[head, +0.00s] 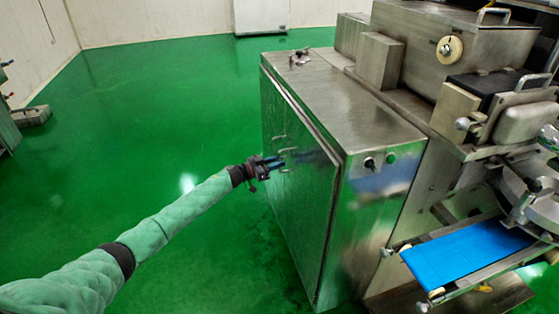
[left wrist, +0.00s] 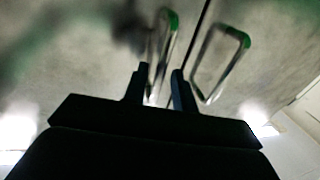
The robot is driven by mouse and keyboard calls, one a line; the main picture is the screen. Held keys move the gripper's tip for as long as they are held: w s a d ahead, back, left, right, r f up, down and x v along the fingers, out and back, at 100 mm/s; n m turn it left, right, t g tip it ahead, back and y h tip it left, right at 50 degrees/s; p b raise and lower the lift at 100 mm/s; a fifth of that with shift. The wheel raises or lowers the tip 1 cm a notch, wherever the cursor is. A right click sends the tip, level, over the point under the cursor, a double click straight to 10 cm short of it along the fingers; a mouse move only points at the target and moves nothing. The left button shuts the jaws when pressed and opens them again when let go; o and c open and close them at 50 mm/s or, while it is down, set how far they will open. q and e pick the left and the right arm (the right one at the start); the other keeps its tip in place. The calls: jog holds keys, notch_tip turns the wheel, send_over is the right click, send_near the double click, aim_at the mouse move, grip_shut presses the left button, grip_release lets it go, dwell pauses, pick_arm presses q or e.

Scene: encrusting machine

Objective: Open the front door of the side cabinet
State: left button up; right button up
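The side cabinet (head: 345,110) is a steel box with a shiny door face (head: 300,195) on its left side, which looks closed. Two bar handles sit close together on that face, a farther one (head: 279,141) and a nearer one (head: 288,151). My left gripper (head: 277,163) is at the door face by the handles, its fingers apart. In the left wrist view, one handle (left wrist: 163,48) stands ahead of the gap between the fingers (left wrist: 160,82); contact cannot be told. The other handle (left wrist: 222,62) is to the right, past a dark door seam. My right gripper is not in view.
The encrusting machine (head: 440,110) with a blue belt (head: 468,254) adjoins the cabinet on the right. Small metal parts (head: 299,57) lie on the cabinet top. The green floor (head: 170,130) left of the door is clear. A white box (head: 261,15) stands far back.

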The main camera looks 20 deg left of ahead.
pick_arm(q)
jog(key=shift+x, duration=0.8)
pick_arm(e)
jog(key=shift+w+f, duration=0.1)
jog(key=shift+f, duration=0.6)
pick_arm(q)
grip_shut()
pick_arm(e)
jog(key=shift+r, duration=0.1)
